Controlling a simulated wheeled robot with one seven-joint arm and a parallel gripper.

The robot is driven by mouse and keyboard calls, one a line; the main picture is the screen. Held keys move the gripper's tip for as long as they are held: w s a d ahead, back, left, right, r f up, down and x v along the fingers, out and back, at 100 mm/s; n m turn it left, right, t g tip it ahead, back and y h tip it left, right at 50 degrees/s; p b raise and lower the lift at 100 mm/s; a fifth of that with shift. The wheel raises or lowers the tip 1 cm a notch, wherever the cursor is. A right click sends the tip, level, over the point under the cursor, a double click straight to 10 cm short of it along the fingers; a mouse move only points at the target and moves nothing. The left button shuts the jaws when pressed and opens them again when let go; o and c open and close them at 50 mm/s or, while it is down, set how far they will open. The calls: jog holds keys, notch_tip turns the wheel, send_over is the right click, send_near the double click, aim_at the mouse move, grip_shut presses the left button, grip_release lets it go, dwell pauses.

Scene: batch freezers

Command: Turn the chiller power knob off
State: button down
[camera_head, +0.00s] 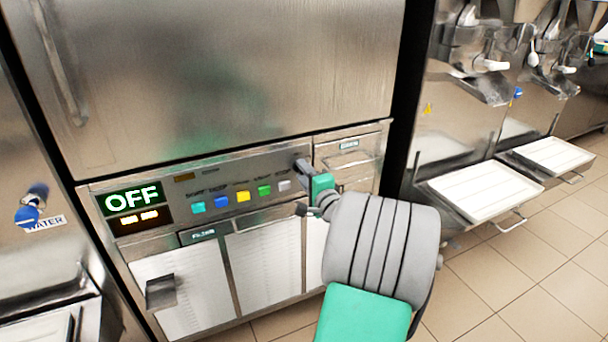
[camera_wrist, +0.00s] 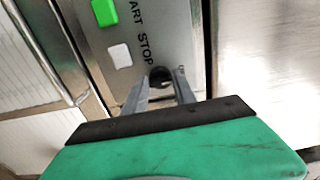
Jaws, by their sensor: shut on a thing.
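The chiller's control panel (camera_head: 235,187) has a lit display (camera_head: 132,198) that reads OFF in green. The dark round power knob (camera_wrist: 160,74) is at the panel's right end, beside the STOP label in the wrist view. My gripper (camera_wrist: 164,80) is shut on the knob, one finger on each side of it.
A row of coloured buttons (camera_head: 243,196) lies left of the knob. White louvred panels (camera_head: 265,262) are below. To the right, other machines carry white trays (camera_head: 485,192) over a tiled floor. A blue water valve (camera_head: 28,214) is at the far left.

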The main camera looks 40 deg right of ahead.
jog(key=shift+f, duration=0.1)
jog(key=c, duration=1)
grip_release()
jog(key=shift+s, duration=0.1)
jog(key=v, duration=0.7)
jog(key=shift+s+p, duration=0.25)
jog(key=shift+p, duration=0.05)
jog(key=shift+a, duration=0.15)
